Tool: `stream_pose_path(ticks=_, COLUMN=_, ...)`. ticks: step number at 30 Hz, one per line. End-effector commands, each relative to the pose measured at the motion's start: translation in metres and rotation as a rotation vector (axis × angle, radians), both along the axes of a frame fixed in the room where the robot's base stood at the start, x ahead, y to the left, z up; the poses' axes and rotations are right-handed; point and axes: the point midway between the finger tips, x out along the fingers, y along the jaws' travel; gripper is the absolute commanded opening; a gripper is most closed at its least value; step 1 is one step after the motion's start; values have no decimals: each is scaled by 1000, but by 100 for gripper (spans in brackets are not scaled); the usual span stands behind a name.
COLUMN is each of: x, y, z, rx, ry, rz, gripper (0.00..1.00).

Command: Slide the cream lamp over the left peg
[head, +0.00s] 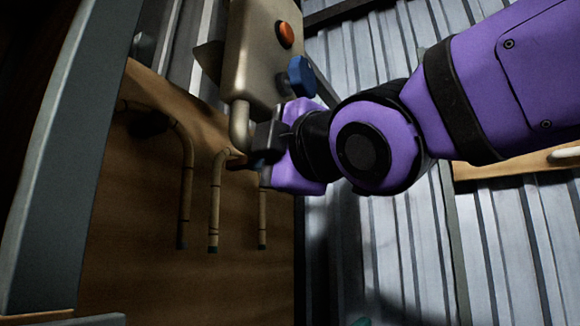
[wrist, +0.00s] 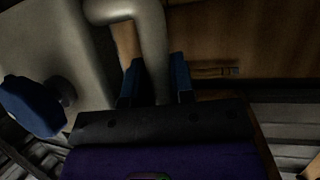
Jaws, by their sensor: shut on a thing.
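The cream lamp (head: 262,55) is a rounded box with an orange button and a blue knob, at top centre of the head view. A curved cream tube (head: 240,128) comes from its lower end. My gripper (head: 262,143) is shut on this tube. The wrist view shows the tube (wrist: 152,40) between the blue fingers, with the lamp's body (wrist: 60,45) to the left. Bent cane pegs stand out from a wooden board: a left one (head: 187,180), a middle one (head: 214,200) and a right one (head: 262,218). The tube's end is close to the middle one; contact cannot be told.
The wooden board (head: 150,270) fills the lower left. A grey upright post (head: 65,160) stands at its left edge. Corrugated metal wall (head: 400,250) lies behind my arm. Another board with a pale peg (head: 565,153) shows at the right edge.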

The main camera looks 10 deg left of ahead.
Motion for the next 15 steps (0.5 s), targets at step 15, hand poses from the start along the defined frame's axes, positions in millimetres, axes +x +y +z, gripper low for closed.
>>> stream_pose_path(ticks=15, x=-27, y=11, z=-3, rx=-5, ry=4, rz=1, gripper=0)
